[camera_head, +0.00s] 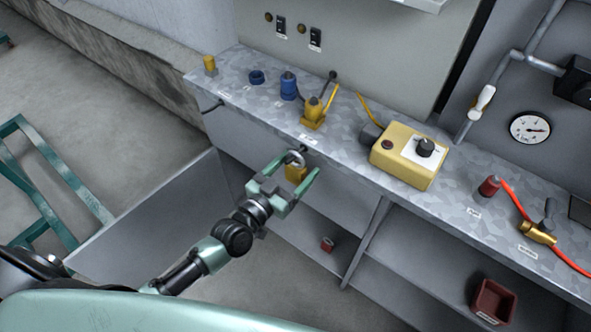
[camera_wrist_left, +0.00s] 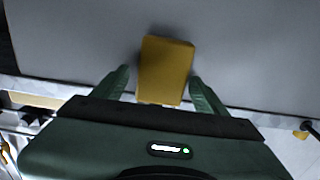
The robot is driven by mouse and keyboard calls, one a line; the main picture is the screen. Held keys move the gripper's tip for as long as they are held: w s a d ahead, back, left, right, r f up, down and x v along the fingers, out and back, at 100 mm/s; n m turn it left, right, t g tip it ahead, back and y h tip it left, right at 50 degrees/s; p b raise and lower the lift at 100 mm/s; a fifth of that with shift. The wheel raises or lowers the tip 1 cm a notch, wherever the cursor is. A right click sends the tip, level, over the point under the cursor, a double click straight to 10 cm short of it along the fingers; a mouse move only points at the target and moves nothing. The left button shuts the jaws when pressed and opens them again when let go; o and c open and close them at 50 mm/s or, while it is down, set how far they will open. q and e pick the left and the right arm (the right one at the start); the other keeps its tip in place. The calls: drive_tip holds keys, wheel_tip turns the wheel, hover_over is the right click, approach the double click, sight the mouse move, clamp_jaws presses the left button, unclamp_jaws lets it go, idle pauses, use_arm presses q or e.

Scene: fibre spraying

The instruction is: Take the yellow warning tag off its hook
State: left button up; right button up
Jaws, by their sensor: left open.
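The yellow warning tag (camera_head: 296,173) hangs at the front edge of the metal workbench, below a small hook (camera_head: 302,149). A pale ring shows at the top of the tag. My left gripper (camera_head: 293,179) is open, with one finger on each side of the tag. In the left wrist view the yellow tag (camera_wrist_left: 165,70) stands between the two open fingers (camera_wrist_left: 163,82), with a gap visible on the left side and little gap on the right. I cannot tell whether a finger touches it. My right gripper is not in view.
The workbench top (camera_head: 345,147) holds a yellow tool on a stand (camera_head: 314,114), a blue cylinder (camera_head: 288,86), and a yellow control box (camera_head: 408,155). A red bin (camera_head: 493,301) and a small red item (camera_head: 327,244) sit on the shelves below. A green frame (camera_head: 60,180) stands at left.

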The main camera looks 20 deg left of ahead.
use_arm(q)
drive_tip(key=c, duration=1.5)
